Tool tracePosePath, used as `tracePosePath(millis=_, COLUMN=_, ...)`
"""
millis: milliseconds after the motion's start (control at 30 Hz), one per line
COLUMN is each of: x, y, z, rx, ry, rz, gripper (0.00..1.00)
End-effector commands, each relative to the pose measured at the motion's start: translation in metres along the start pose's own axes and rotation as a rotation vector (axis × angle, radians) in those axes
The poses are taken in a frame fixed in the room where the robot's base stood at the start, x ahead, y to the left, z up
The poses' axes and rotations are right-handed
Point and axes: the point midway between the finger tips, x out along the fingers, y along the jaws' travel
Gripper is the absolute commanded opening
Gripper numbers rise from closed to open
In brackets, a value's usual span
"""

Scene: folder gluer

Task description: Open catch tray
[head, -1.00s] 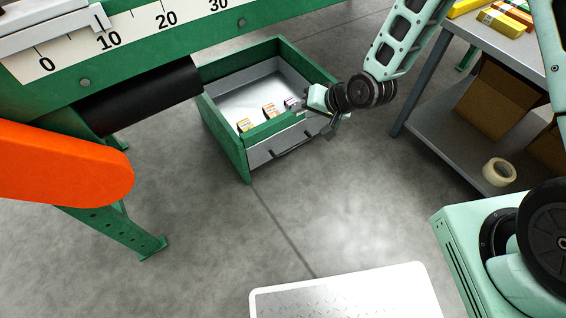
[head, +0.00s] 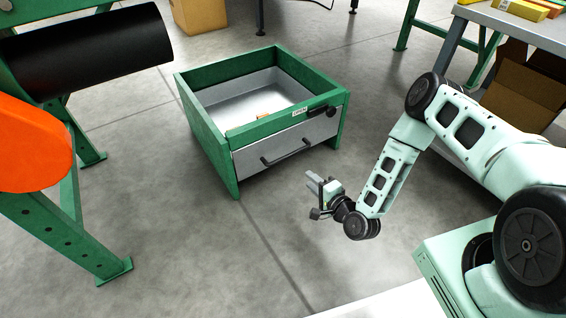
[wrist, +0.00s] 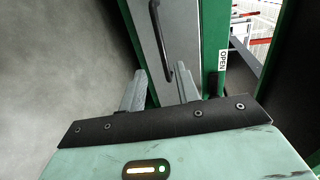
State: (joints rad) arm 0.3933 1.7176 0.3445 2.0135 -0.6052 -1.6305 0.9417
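The catch tray (head: 300,139) is a grey drawer in a green frame (head: 225,178), with a dark bar handle (head: 286,152) on its front. The front looks flush with the frame. A black latch (head: 322,111) sits at the top right of the front, beside a white OPEN label (head: 299,113). My gripper (head: 314,184) is in front and to the right of the tray, apart from it. In the wrist view, my gripper (wrist: 157,82) has its fingers spread with nothing between them. The handle (wrist: 158,35) and OPEN label (wrist: 222,61) lie beyond them.
A black roller (head: 90,50) and an orange guard (head: 32,140) stand at left. A grey workbench (head: 515,30) with a cardboard box (head: 522,85) is at right. The floor before the tray is clear.

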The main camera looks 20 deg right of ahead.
Motion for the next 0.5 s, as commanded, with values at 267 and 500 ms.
tracePosePath(millis=267, x=0.056, y=0.004, z=0.000, rx=-0.004, ry=-0.002, rz=-0.003, gripper=0.32)
tracePosePath(millis=500, x=0.106, y=0.004, z=0.001, rx=-0.004, ry=-0.002, rz=-0.003, gripper=0.32)
